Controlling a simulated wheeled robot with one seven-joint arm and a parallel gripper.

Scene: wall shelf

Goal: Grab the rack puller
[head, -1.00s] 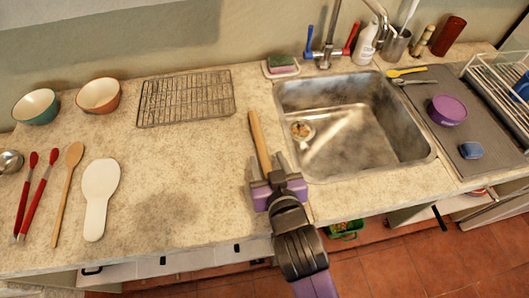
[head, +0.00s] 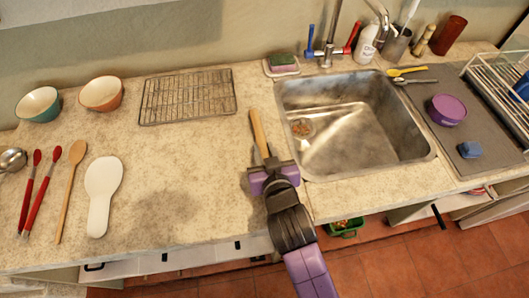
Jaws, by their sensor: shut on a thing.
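The rack puller (head: 257,128) shows as a flat, light wooden stick on the counter left of the sink. Its far end points toward the wall, and its near end is hidden by my gripper. My gripper (head: 270,161) comes in from the counter's front edge and is shut on the near part of the rack puller. I cannot tell whether the stick is touching the counter along its whole length.
The sink (head: 430,160) lies just right of my gripper. A wire cooling rack (head: 187,96) lies behind and left. A white spoon rest (head: 101,190), a wooden spoon (head: 70,185) and red-handled tongs (head: 42,190) lie left. Counter (head: 190,165) between is clear.

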